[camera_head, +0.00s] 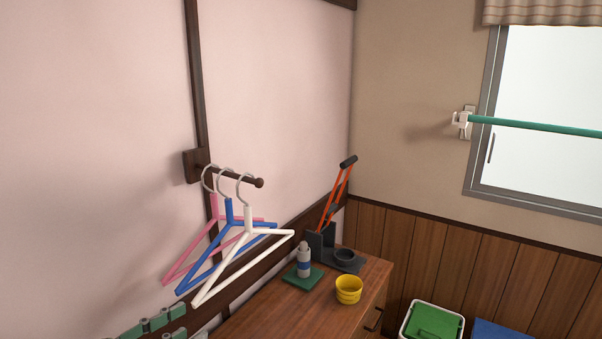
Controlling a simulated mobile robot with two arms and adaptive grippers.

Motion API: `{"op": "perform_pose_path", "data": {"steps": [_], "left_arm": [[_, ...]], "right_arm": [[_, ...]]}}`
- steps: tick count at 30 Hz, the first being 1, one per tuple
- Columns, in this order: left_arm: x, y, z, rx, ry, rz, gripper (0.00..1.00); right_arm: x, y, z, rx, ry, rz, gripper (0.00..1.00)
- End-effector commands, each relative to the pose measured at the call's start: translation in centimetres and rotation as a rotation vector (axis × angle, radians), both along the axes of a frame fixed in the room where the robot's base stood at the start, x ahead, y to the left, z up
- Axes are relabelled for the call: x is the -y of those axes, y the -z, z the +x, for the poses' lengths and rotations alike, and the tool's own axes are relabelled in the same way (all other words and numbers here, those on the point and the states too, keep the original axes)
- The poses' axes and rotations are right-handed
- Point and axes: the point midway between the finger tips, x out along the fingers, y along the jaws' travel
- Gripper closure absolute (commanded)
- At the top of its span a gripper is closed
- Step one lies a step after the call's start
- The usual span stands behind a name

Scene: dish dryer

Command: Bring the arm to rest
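Neither of my grippers can be made out in the head view, and no arm of mine shows clearly. Three hangers hang from a dark wooden wall peg (240,177) at left centre: a pink hanger (188,258), a blue hanger (206,275) and a white hanger (222,285). They hang apart from the cabinet top and overlap one another.
A wooden cabinet (300,318) bears a yellow cup (348,290), a bottle (304,262) on a green pad (301,279), and a black stand (318,245) with an orange-shafted tool (337,195). A green pole (540,126) spans the window. A green-lidded bin (434,322) stands below.

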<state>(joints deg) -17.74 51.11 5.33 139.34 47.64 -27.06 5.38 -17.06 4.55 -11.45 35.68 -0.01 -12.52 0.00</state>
Motion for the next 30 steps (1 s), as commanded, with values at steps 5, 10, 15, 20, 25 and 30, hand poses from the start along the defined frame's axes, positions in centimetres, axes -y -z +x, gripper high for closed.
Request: {"op": "perform_pose_path", "data": {"steps": [5, 10, 15, 20, 25, 30], "left_arm": [[-0.2, 6.0, -1.3, -0.134, -0.064, 0.074, 0.66], [-0.7, 13.3, -4.1, -0.328, -0.150, 0.175, 0.66], [-1.1, 20.6, -9.3, -0.584, -0.250, 0.285, 0.66], [-1.1, 24.5, -14.2, -0.788, -0.316, 0.357, 0.66], [-0.8, 27.0, -19.3, -0.986, -0.372, 0.409, 0.66], [-0.8, 31.1, -19.6, -1.042, -0.380, 0.433, 0.66]], "right_arm": [[0.0, 0.0, 0.4, 0.005, 0.000, 0.000, 0.60], [0.0, 0.0, -0.1, -0.002, 0.000, 0.000, 0.60], [0.0, 0.0, -0.6, -0.010, 0.000, -0.001, 0.60], [0.0, 0.0, -0.6, -0.010, 0.000, -0.001, 0.60], [0.0, 0.0, -0.6, -0.010, 0.000, -0.001, 0.60], [0.0, 0.2, -0.5, -0.008, 0.000, -0.001, 0.60]]}}
